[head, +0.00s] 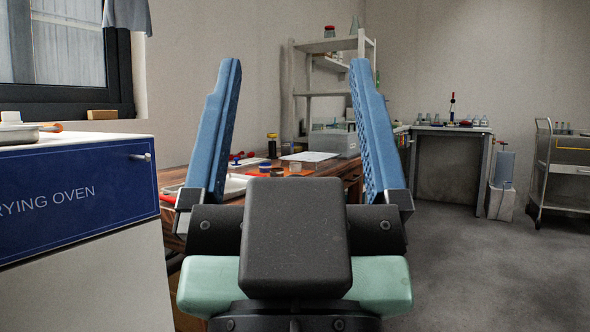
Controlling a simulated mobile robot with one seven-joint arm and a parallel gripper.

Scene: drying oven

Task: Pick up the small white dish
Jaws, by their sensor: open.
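My gripper (295,64) is open and empty. Its two blue fingers point up and stand wide apart in the middle of the head view. Beyond them is a wooden bench (325,181) with small things on it. A small, low, pale round item (295,167) sits there, seen between the fingers; it may be the small white dish, but it is too small to be sure. My gripper is in front of the bench and touches nothing on it. My gripper hides part of the bench.
The blue-fronted drying oven (70,200) stands close on the left, with a metal tray (18,134) on top. A shelf rack (330,46) stands behind. Grey floor (490,275) at right is clear.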

